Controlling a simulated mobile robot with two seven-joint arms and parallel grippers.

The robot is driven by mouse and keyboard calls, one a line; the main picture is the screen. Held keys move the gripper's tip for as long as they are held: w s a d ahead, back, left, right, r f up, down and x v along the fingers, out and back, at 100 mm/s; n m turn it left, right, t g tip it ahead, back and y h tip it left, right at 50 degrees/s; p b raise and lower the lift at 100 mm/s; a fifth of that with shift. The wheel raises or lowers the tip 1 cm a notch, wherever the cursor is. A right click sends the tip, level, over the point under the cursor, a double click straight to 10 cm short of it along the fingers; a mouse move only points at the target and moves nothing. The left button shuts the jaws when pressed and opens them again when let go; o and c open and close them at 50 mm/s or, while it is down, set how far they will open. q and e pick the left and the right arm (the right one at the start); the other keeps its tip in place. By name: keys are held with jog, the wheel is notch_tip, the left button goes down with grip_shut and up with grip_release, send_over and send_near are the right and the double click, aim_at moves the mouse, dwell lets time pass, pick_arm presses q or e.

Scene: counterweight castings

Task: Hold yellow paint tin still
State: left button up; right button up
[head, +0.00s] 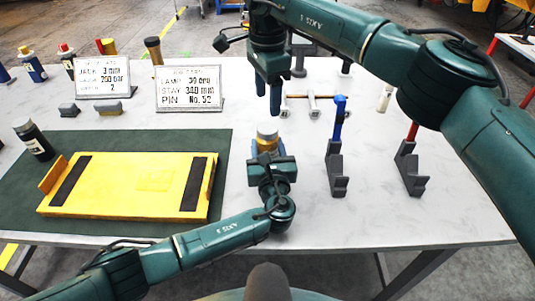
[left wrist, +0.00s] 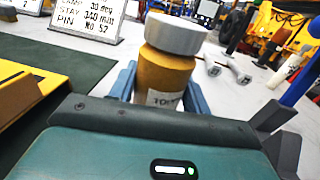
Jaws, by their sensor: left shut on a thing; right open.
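The yellow paint tin (head: 267,140) stands on the table at the centre of the head view. It has a pale grey lid and a white label, and shows closely in the left wrist view (left wrist: 163,73). My left gripper (head: 270,158) is shut on the tin's body, with a blue finger on each side of it. The tin's lower part is hidden behind the gripper. My right gripper (head: 268,98) is open and empty. It points down just above the tin's lid, and appears apart from it.
A yellow tray-like plate (head: 150,185) lies on a dark green mat (head: 224,150) at left, beside a black bottle (head: 34,139). Two white signs (head: 188,103) stand behind. Grey holders with a blue tool (head: 338,120) and a red tool (head: 412,131) stand at right. The front right table is clear.

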aim_at(268, 128)
pick_arm(q)
grip_shut()
pick_arm(e)
jog(key=n, duration=0.9)
jog(key=shift+f, duration=4)
jog(key=shift+c, duration=0.4)
